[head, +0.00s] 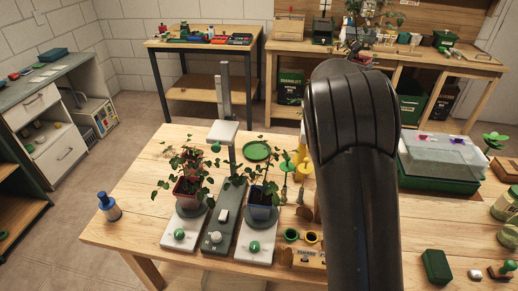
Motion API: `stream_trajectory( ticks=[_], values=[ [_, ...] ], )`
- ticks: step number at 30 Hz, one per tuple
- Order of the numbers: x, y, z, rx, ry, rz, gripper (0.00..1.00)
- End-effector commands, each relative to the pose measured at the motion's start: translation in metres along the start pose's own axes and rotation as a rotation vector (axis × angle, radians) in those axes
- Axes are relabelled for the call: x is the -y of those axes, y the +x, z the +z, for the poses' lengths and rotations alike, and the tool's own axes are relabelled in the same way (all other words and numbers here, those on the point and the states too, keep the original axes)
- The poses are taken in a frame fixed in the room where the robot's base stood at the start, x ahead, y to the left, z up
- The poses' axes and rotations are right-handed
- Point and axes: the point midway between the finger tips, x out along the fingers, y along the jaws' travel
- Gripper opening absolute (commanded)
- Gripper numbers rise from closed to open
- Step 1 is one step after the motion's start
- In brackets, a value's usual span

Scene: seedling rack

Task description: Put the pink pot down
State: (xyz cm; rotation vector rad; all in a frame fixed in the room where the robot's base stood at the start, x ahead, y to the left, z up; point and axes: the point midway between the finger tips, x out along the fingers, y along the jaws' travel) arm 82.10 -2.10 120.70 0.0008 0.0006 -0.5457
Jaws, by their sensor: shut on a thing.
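A reddish-pink pot (187,191) with a leafy plant stands at the left device, over its dark round plate; leaves partly cover it. Another reddish patch shows among the leaves just behind it, too small to make out. A blue pot (262,207) with a similar plant stands on the right device's round plate. My arm's dark link fills the centre right of the head view. My gripper is hidden behind it, so I cannot see what it holds or whether that is a pink pot.
The wooden table (140,225) has bare wood at its left. A clear-lidded green propagator (440,187) is at the right.

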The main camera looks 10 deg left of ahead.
Motion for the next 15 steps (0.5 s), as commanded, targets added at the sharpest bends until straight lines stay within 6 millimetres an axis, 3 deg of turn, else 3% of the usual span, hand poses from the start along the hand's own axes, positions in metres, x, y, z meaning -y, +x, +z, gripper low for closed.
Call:
stream_trajectory(
  ticks=[1, 6, 15],
  values=[
    [-0.025, -0.006, -0.017, -0.003, -0.006, 0.043, 0.29],
    [-0.099, -0.033, -0.067, -0.004, -0.005, 0.182, 0.29],
    [-0.206, -0.095, -0.159, -0.003, -0.004, 0.41, 0.29]
  ],
)
